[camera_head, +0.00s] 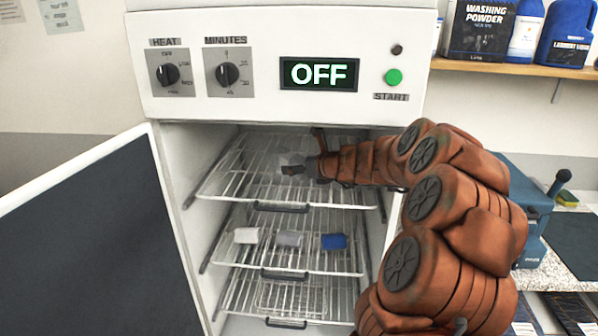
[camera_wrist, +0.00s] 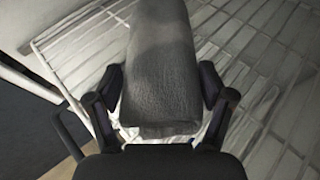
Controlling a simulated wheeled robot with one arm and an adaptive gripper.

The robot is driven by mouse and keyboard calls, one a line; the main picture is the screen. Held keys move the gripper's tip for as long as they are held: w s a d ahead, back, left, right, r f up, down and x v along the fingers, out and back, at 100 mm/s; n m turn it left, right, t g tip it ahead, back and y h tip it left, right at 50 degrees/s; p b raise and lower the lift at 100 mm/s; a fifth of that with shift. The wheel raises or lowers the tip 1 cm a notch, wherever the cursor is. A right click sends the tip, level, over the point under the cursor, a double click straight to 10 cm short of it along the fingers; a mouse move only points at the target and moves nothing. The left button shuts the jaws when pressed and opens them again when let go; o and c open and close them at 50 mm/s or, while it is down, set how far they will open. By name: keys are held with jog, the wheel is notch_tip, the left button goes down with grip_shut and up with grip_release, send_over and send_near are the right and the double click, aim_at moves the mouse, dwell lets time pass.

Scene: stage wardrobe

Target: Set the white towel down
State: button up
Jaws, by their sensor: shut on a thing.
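My gripper (camera_head: 298,168) is inside the open cabinet, over the top wire rack (camera_head: 222,182). In the wrist view, my gripper (camera_wrist: 161,88) is shut on a rolled towel (camera_wrist: 162,60), one finger on each side. The towel looks grey in this shade, and I cannot tell if it is the white one. In the head view it is a small pale shape (camera_head: 291,158) partly hidden by my gripper. I cannot tell whether it touches the rack. A white rolled towel (camera_head: 246,235) lies on the middle rack.
A grey towel (camera_head: 289,239) and a blue towel (camera_head: 333,241) also lie on the middle rack. The cabinet door (camera_head: 85,235) stands open at left. The control panel (camera_head: 280,65) overhangs the opening and reads OFF. The top rack's left part looks clear.

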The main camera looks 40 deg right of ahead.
aim_at(297, 183)
jog(key=shift+w, duration=0.55)
jog(key=shift+f, duration=1.8)
jog(key=shift+f, duration=0.1)
jog(key=o, duration=1.1)
jog(key=shift+c, duration=0.2)
